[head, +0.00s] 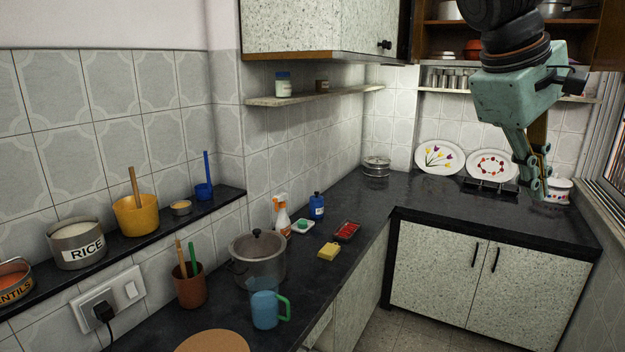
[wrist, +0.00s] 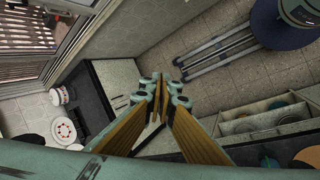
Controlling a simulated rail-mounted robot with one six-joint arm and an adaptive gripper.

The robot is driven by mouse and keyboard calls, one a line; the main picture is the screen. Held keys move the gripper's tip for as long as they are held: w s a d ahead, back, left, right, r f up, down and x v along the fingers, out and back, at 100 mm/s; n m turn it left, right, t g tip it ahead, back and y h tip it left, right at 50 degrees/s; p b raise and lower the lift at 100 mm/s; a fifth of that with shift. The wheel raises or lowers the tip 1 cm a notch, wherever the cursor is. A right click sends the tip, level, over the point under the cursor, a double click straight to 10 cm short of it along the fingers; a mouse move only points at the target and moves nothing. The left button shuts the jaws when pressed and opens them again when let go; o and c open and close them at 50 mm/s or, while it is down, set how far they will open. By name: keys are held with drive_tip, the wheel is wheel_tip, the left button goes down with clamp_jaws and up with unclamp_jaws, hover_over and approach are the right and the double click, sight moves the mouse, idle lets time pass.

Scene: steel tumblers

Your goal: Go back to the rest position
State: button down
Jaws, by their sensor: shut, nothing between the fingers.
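My gripper (head: 538,190) hangs at the right of the head view, fingers pointing down, in front of the back-right counter. It is shut and empty. In the wrist view my gripper (wrist: 164,90) shows its fingertips close together, with nothing between them. Steel tumblers (head: 450,79) stand in a row on the back wall shelf, partly hidden behind my gripper's body.
On the counter (head: 420,205) are flowered plates (head: 440,157), a dark rack (head: 490,187), and a white pot (head: 560,191) partly behind my gripper. A steel pot (head: 258,262) and blue mug (head: 265,310) stand in front. The floor (wrist: 205,40) has clear space.

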drive_tip(key=s+a+f+m+t+y, duration=0.1)
drive_tip(key=s+a+f+y, duration=0.1)
drive_tip(key=s+a+f, duration=0.2)
drive_tip(key=s+a+f+m+y, duration=0.1)
drive_tip(key=s+a+f, duration=0.3)
drive_tip(key=s+a, duration=0.7)
drive_tip(key=s+a+f+m+t+y, duration=0.1)
drive_tip(key=s+a+f+y, duration=0.1)
drive_tip(key=s+a+f, duration=0.2)
drive_tip(key=s+a, duration=0.3)
drive_tip(key=a, duration=0.1)
drive_tip(key=shift+s+t+y, duration=0.3)
